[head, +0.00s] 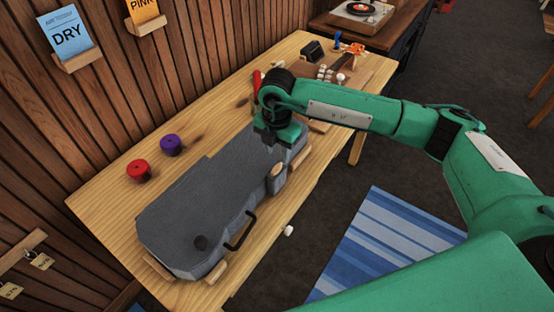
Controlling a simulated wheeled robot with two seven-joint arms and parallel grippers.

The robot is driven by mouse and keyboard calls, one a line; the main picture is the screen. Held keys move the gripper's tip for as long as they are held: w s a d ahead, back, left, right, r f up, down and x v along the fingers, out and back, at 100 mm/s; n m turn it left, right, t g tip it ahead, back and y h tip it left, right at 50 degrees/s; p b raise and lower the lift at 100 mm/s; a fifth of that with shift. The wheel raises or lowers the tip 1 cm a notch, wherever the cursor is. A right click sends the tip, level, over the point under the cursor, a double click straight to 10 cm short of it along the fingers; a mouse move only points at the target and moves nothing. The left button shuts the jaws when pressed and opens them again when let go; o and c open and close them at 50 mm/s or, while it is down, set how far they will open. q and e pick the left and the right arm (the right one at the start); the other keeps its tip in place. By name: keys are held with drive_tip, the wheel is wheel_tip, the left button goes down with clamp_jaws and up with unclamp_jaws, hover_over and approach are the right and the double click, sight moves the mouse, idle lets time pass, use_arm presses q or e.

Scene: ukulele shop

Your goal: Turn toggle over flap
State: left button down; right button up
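A grey ukulele case (205,205) lies closed on the wooden bench, with a black handle (241,231) on its front side. A wooden oval piece (278,171), which may be the toggle, sits at the case's front edge toward its right end. No separate flap can be made out with certainty. My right gripper (277,137) points down at the right end of the case, behind the oval piece and apart from it in the picture. Its fingertips are small and dark, so I cannot tell whether they are open or touching the case. My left gripper is not in view.
The bench (108,208) stands against a plank wall. A red spool (138,171) and a purple spool (171,145) stand behind the case. Wooden blocks (215,272) lie along its edges. Small items crowd the bench's far end. A blue striped rug (385,240) lies on the floor.

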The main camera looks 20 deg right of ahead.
sight(277, 167)
drive_tip(key=shift+f+p, duration=0.45)
drive_tip(key=shift+f, duration=2.3)
clamp_jaws()
